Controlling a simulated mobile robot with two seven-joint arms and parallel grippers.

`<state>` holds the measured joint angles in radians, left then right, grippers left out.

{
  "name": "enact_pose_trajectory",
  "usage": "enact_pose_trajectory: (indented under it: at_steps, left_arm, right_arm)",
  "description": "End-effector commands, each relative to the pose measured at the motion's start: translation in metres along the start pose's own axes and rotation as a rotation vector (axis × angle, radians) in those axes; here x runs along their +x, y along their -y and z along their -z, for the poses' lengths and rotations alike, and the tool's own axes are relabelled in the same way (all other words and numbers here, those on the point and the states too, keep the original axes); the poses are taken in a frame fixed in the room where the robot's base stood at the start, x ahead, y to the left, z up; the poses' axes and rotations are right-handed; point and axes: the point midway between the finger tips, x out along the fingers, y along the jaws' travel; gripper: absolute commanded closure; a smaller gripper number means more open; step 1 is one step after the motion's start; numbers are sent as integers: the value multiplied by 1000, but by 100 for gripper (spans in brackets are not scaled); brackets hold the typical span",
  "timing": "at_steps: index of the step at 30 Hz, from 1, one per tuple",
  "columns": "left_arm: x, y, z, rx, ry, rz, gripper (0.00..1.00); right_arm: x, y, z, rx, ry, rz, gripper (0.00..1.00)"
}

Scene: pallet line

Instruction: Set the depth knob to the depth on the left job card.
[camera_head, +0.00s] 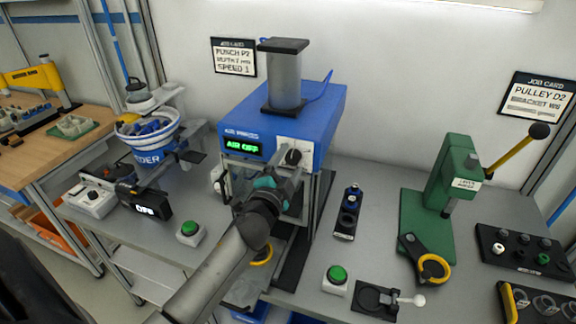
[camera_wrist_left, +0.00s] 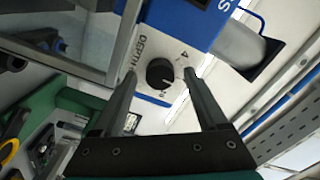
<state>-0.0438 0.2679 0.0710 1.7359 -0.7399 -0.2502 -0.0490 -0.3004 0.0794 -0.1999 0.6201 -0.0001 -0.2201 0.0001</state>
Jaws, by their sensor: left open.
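The black depth knob (camera_head: 293,157) sits on a white plate on the front of the blue press (camera_head: 325,115). In the left wrist view the knob (camera_wrist_left: 160,73) shows beside the word DEPTH and a 4; its exact setting is hard to read. My left gripper (camera_head: 286,174) is open in front of the plate. In the wrist view its fingers (camera_wrist_left: 158,76) stand on either side of the knob, with gaps visible. The left job card (camera_head: 234,58) on the wall reads PUNCH P2 and SPEED 1; its middle line is too blurred to read. My right gripper is out of view.
A green display on the press reads AIR OFF (camera_head: 242,147). A feeder bowl (camera_head: 148,137) and a green button (camera_head: 190,230) stand left. A green lever press (camera_head: 450,180) and another job card (camera_head: 540,97) are right. A black-blue tool (camera_head: 348,210) stands between the presses.

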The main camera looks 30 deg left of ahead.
Motion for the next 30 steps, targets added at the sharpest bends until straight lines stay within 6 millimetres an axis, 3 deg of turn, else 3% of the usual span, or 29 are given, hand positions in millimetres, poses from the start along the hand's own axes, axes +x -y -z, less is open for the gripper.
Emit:
enact_pose_trajectory:
  at_steps: [8, 30]
  left_arm:
    - [-20, -1, -1, 0, 0, -2, 24]
    - [-136, -2, -1, -1, 2, -1, 24]
  right_arm:
    - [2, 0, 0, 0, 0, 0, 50]
    - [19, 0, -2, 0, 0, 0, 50]
